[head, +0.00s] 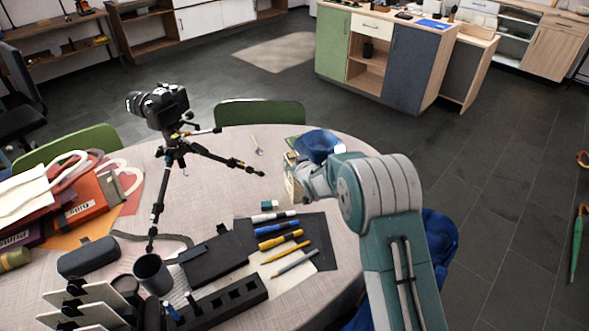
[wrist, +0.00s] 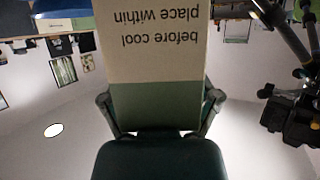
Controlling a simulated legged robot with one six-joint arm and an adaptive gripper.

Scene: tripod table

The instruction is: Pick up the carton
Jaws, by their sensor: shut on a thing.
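The carton (head: 290,189) is at the right side of the round table (head: 225,190), mostly hidden behind my arm and gripper in the head view. In the wrist view the carton (wrist: 155,55) fills the middle, cream above and green below, with upside-down dark print. My gripper (wrist: 158,108) has a finger on each side of it and is shut on it. In the head view my gripper (head: 303,182) is partly covered by my arm. I cannot tell whether the carton touches the table.
A blue bowl (head: 318,146) is close behind my gripper. A black camera on a tripod (head: 172,150) stands to the left. Pens, a black case (head: 215,261) and a dark organizer (head: 225,302) lie in front. Bare tabletop lies between tripod and carton.

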